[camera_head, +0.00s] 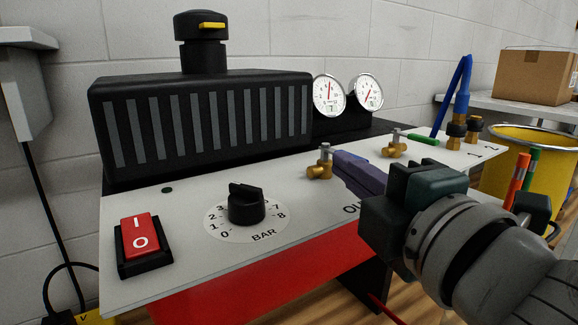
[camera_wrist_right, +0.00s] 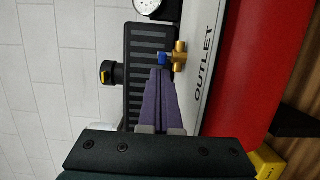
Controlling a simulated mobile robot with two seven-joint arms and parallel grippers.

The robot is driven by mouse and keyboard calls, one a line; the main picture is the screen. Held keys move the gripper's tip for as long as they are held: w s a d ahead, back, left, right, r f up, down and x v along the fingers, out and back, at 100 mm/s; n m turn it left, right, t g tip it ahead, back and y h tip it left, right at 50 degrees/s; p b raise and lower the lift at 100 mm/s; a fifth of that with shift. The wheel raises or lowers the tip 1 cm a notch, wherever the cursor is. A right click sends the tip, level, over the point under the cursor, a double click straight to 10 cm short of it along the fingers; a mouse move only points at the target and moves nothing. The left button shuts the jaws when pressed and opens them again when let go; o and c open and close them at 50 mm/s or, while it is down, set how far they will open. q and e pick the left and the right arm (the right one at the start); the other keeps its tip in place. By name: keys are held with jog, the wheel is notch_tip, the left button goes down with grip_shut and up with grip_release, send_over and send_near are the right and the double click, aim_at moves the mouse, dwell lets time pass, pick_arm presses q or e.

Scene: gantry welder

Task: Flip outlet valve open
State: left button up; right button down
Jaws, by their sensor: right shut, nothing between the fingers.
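The outlet valve (camera_head: 320,168) is a small brass fitting with a short upright grey lever on the white panel. In the right wrist view the valve (camera_wrist_right: 181,56) sits beside the word OUTLET, and its small lever looks blue. My right gripper (camera_head: 340,158) reaches in from the right with its purple fingers shut and empty. The fingertips also show in the right wrist view (camera_wrist_right: 160,72), just short of the lever. I cannot tell whether they touch it. My left gripper is out of view.
A second brass valve (camera_head: 394,149) stands further right on the panel (camera_head: 300,215). A black knob (camera_head: 246,204) and a red switch (camera_head: 140,236) are at left. Two gauges (camera_head: 329,95) stand behind. A yellow bin (camera_head: 500,165) is at right.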

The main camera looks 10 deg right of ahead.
jog(key=shift+d+n+y, duration=0.2)
jog(key=shift+n+y, duration=0.1)
jog(key=shift+y, duration=0.1)
jog(key=shift+d+n+g+y+p, duration=0.35)
jog(key=shift+n+y+p, duration=0.2)
jog(key=shift+y, duration=0.35)
